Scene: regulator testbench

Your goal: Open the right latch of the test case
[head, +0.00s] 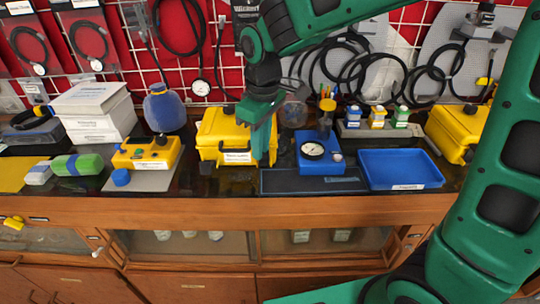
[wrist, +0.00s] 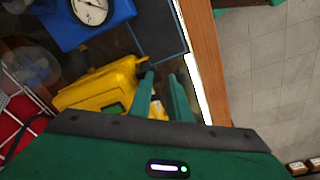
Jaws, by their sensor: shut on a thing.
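The yellow test case (head: 222,133) stands closed on the bench, its handle and label facing front. My gripper (head: 263,162) points down at the front right corner of the case and covers the right latch in the head view. In the wrist view the case (wrist: 98,88) lies left of my gripper (wrist: 162,76), with a yellow part sticking out by the left fingertip. The fingers are a little apart and closed on the right latch; the latch itself is mostly hidden.
A blue gauge box (head: 314,154) stands close to the right of my gripper, with a blue tray (head: 400,169) beyond it. A yellow box with knobs (head: 147,152) is to the left. The bench's wooden front edge (head: 230,211) runs below.

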